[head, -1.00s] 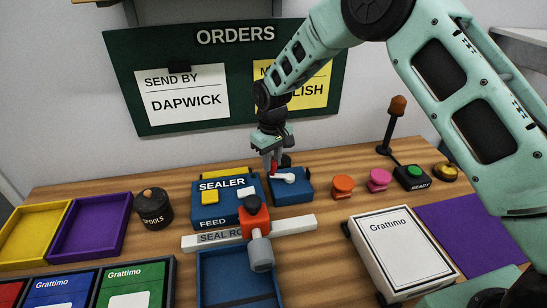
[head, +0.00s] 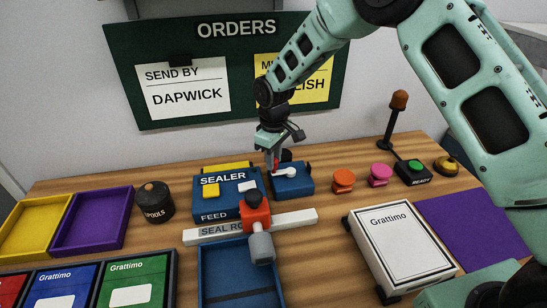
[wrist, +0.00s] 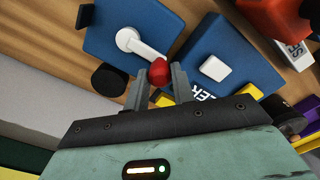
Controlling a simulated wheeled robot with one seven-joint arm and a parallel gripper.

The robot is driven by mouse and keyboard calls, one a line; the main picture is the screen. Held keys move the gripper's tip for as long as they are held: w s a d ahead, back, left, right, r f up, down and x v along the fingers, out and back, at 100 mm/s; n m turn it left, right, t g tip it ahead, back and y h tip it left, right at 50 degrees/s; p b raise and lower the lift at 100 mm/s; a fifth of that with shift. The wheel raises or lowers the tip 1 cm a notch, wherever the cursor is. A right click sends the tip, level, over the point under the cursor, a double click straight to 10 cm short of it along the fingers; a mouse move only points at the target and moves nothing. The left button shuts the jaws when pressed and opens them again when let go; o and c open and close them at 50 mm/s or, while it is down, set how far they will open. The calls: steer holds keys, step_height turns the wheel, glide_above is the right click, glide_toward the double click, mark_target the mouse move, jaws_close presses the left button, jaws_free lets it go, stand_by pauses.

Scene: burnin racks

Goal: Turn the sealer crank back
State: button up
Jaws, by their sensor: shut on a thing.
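The sealer (head: 225,199) is a blue box with a yellow and a white block on top. Beside it on the right is a smaller blue crank box (head: 299,186). The white crank arm (head: 285,172) sits on that box; it also shows in the wrist view (wrist: 140,43), running from its round hub to a red knob (wrist: 159,70). My gripper (wrist: 160,78) is shut on the red knob, one finger on each side. In the head view my gripper (head: 273,165) hangs over the left side of the crank box, and the knob is mostly hidden.
A white bar (head: 295,218) with an orange-red clamp (head: 256,213) lies in front of the sealer. A black spool pot (head: 154,201) stands to the left. Orange (head: 343,181) and pink (head: 379,174) spools stand to the right, before the ready button (head: 413,172).

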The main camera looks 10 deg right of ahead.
steer(key=o, duration=1)
steer(key=shift+r, duration=0.15)
step_height(320, 180, up, 12)
steer(key=shift+f+b, duration=0.1)
steer(key=shift+b, duration=1)
steer(key=s+a+r, duration=0.2)
steer(key=s, duration=0.8)
steer(key=s+a+r, duration=0.2)
steer(key=s, duration=0.8)
steer(key=shift+m+y, duration=0.3)
steer(key=shift+m, duration=0.5)
steer(key=s+d, duration=0.1)
steer(key=s, duration=0.4)
steer(key=s+d+f, duration=0.1)
steer(key=s+d, duration=0.1)
steer(key=s, duration=0.4)
steer(key=s+d+f, duration=0.1)
steer(key=s+d, duration=0.1)
steer(key=s, duration=0.3)
steer(key=shift+s+f, duration=0.15)
steer(key=shift+f, duration=0.05)
